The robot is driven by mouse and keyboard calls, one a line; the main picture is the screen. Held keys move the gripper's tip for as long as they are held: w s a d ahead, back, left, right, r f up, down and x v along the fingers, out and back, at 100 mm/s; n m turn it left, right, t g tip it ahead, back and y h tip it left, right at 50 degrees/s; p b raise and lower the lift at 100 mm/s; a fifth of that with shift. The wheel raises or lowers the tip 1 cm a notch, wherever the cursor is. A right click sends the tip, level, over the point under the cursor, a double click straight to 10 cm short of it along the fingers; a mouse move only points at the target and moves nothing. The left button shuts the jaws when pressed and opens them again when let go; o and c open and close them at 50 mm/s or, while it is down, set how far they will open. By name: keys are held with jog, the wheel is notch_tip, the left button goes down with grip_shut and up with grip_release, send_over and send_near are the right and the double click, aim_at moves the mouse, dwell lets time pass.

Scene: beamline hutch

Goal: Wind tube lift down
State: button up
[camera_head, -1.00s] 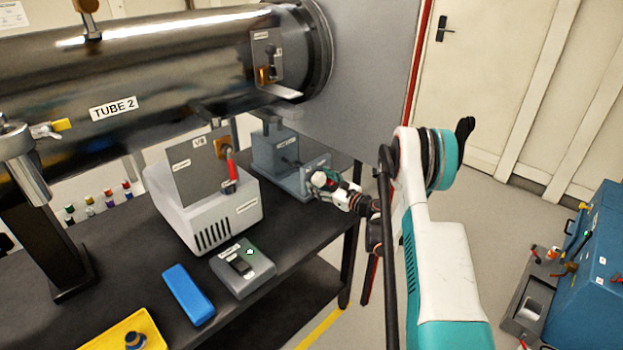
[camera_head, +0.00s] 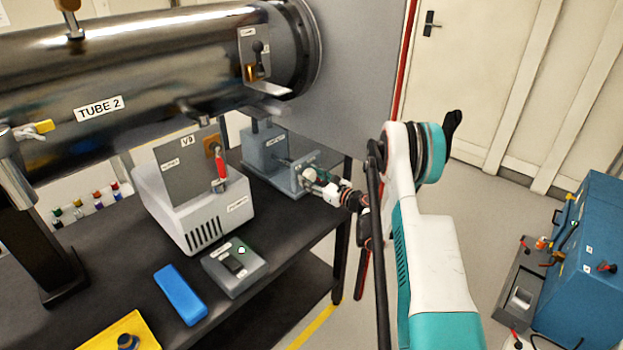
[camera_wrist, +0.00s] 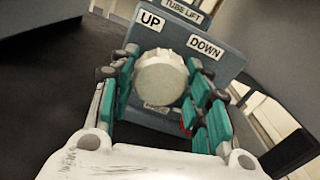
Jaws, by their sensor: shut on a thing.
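The tube lift (camera_head: 268,150) is a grey-blue unit on the black table, under the right end of the steel tube (camera_head: 140,85) marked TUBE 2. In the wrist view its plate (camera_wrist: 229,62) carries the labels TUBE LIFT, UP at the left and DOWN at the right. A pale ribbed round knob (camera_wrist: 160,78) stands out from the plate. My gripper (camera_wrist: 160,90) has its teal fingers on both sides of the knob and is shut on it. In the head view my gripper (camera_head: 309,176) reaches the lift from the right. A lower label on the plate is partly hidden.
A white V9 unit (camera_head: 205,215) with a red-handled switch stands left of the lift. A grey box (camera_head: 235,267), a blue block (camera_head: 180,296) and a yellow tray (camera_head: 105,340) lie in front. A blue machine (camera_head: 590,270) stands on the floor at right.

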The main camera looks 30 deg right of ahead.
jog(key=m, duration=0.3)
jog(key=shift+m, duration=0.4)
jog(key=m, duration=0.4)
jog(key=shift+m, duration=0.3)
jog(key=m, duration=0.3)
jog(key=shift+m, duration=0.3)
jog(key=m, duration=0.4)
jog(key=shift+m, duration=0.3)
jog(key=m, duration=0.3)
jog(key=shift+m, duration=0.3)
jog(key=m, duration=0.4)
jog(key=shift+m, duration=0.3)
jog(key=m, duration=0.4)
jog(key=shift+m, duration=2.3)
